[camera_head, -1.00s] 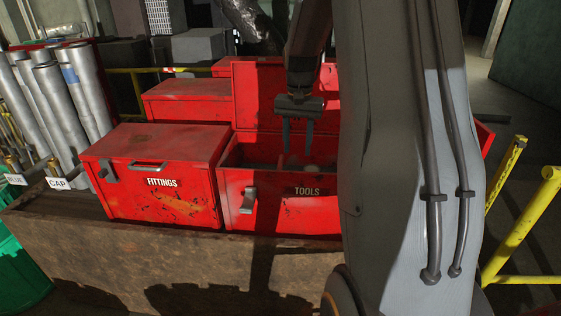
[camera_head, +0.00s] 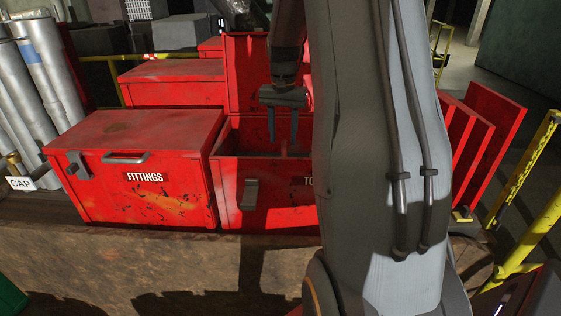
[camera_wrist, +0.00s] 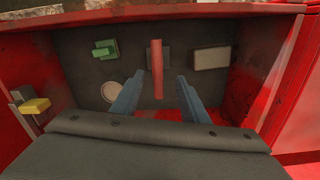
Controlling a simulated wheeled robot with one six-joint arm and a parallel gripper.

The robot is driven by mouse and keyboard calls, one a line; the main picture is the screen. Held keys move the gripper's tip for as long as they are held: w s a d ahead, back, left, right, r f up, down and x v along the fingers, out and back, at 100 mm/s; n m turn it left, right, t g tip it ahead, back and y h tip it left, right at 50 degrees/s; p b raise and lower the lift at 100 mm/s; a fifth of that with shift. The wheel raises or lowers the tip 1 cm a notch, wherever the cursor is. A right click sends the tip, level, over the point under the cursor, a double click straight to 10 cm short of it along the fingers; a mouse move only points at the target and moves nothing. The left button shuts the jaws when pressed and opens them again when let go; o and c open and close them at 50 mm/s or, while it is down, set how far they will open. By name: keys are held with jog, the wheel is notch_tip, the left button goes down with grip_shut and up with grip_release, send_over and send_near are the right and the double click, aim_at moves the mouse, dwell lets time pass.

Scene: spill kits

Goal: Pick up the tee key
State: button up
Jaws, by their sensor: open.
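The open red TOOLS box (camera_head: 228,194) stands on the ledge with its lid up. My gripper (camera_head: 283,143) points down into its opening, fingers apart and empty. In the wrist view a red bar (camera_wrist: 157,66) with a dark grey block behind it is seen between and just beyond my two blue-grey fingertips (camera_wrist: 160,80). It may be the tee key, but its full shape is not clear. A green piece (camera_wrist: 105,48), a beige block (camera_wrist: 211,58) and a pale round disc (camera_wrist: 115,92) also lie in the box. The head view hides the contents behind the front wall.
The shut red FITTINGS box (camera_head: 140,180) stands close on the left. Metal tubes (camera_head: 45,70) stand at the far left. Red panels (camera_head: 480,140) and a yellow rail (camera_head: 525,170) are at right. The box walls closely surround my fingers. My arm hides the box's right side.

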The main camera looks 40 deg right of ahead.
aim_at(285, 148)
jog(key=f+p, duration=0.1)
jog(key=f, duration=0.1)
jog(key=f+p, duration=0.1)
jog(key=f, duration=0.1)
jog(key=f+p, duration=0.1)
jog(key=f, duration=0.2)
jog(key=shift+s, duration=0.35)
jog(key=shift+f, duration=0.55)
grip_shut()
